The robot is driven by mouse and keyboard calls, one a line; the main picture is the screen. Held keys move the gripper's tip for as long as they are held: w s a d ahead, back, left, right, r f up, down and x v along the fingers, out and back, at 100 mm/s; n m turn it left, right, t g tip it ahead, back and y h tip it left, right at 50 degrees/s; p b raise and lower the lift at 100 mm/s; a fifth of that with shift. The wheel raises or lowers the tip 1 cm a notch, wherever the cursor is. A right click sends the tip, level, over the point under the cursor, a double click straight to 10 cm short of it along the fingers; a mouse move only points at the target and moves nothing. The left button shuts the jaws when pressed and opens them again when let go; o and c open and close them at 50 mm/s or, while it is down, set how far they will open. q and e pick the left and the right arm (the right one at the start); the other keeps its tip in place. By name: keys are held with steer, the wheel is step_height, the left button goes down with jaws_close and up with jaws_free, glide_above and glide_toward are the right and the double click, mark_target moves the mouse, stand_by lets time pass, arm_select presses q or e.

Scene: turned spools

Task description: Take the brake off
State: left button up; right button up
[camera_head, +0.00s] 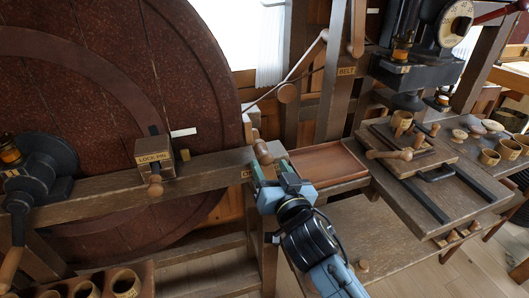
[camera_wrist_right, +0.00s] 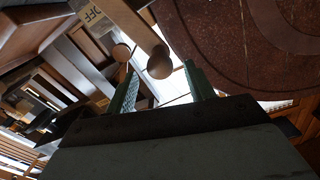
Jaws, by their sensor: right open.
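A wooden lever with a round knob (camera_head: 262,152) stands at the right edge of the big red-brown wheel (camera_head: 110,95); I take it to be the brake lever. In the right wrist view its knob (camera_wrist_right: 158,62) shows between and just beyond my fingertips, with no clear contact. A plate (camera_wrist_right: 90,17) reading "OFF" is beside the lever in that view. My right gripper (camera_head: 270,170) is open around empty space, close to the knob. In the right wrist view the gripper (camera_wrist_right: 162,82) has its green fingers apart. My left gripper is not in view.
A box labelled "LOCK PIN" (camera_head: 154,157) sits on the beam left of the lever. A smaller round wooden knob (camera_wrist_right: 121,52) is beside the lever in the wrist view. A red-brown tray (camera_head: 325,162) and a bench (camera_head: 465,185) with tools and cups are to the right.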

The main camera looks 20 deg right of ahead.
mark_target(263, 154)
steer(key=w, duration=0.6)
steer(key=shift+a, duration=0.1)
jaws_close()
